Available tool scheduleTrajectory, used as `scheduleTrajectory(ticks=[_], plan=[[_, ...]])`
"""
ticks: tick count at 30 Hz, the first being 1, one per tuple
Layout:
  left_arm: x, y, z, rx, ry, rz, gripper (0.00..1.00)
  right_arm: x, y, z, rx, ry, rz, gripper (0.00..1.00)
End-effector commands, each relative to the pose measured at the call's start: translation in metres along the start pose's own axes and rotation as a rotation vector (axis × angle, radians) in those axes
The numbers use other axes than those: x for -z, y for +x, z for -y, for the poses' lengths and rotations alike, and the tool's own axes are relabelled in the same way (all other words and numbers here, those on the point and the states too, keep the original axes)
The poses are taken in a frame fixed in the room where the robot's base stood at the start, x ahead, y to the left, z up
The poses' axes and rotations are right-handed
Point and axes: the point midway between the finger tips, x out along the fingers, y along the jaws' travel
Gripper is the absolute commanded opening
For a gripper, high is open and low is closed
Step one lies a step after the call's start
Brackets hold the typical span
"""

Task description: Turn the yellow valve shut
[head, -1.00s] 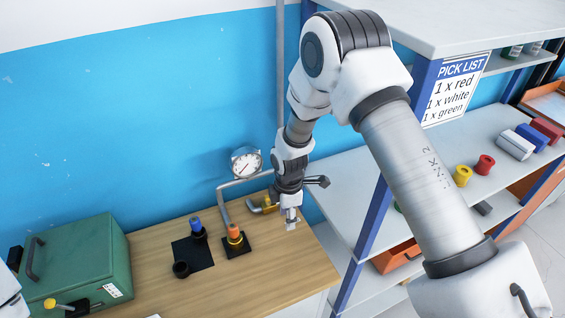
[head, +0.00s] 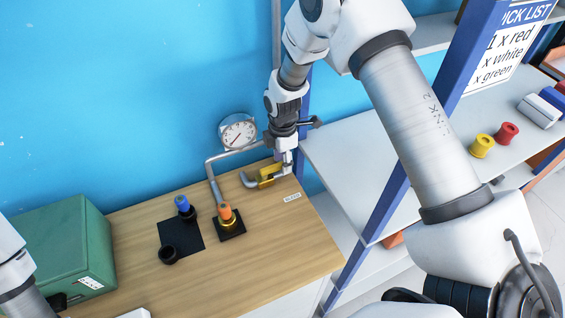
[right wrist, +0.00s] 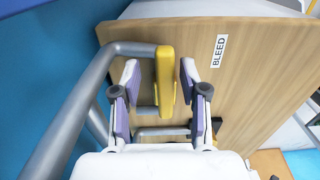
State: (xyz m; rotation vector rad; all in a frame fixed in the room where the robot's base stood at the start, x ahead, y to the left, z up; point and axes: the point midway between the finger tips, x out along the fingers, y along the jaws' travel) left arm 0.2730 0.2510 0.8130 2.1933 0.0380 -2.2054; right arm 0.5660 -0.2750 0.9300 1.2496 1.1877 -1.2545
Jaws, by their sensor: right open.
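The yellow valve handle (head: 267,174) is on the grey pipe (head: 232,155) at the back of the wooden table, below a round gauge (head: 238,132). In the right wrist view the yellow handle (right wrist: 166,80) lies between the two purple-padded fingers of my right gripper (right wrist: 160,95). The fingers are open, with a gap visible on each side of the handle. In the head view my right gripper (head: 283,160) is at the handle's right end. Only part of my left arm shows at the left edge; its gripper is out of frame.
A BLEED label (head: 292,197) is on the table. A green box (head: 62,245) is at the left. A shelf (head: 345,150) with spools stands at the right.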

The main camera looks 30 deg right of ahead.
Motion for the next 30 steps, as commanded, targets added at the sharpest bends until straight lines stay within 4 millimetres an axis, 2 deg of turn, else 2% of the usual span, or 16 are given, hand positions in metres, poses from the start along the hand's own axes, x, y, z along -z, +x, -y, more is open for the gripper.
scheduleTrajectory(ticks=[2, 4, 6, 20, 30], plan=[[0.000, -0.002, 0.000, 0.000, 0.000, 0.000, 0.44, 0.000, -0.002, 0.000, 0.000, 0.000, 0.000, 0.44], [0.000, -0.002, 0.000, 0.000, 0.000, 0.000, 0.44, 0.000, -0.002, 0.000, 0.000, 0.000, 0.000, 0.26], [0.000, -0.002, 0.000, 0.000, 0.000, 0.000, 0.44, 0.000, -0.002, 0.000, 0.000, 0.000, 0.000, 0.01], [0.000, -0.001, 0.000, 0.000, 0.000, 0.000, 0.44, 0.000, 0.000, 0.002, 0.004, 0.014, 0.000, 0.00], [0.000, -0.003, 0.000, 0.000, 0.000, 0.000, 0.44, 0.001, 0.001, 0.011, 0.007, 0.161, 0.001, 0.00]])
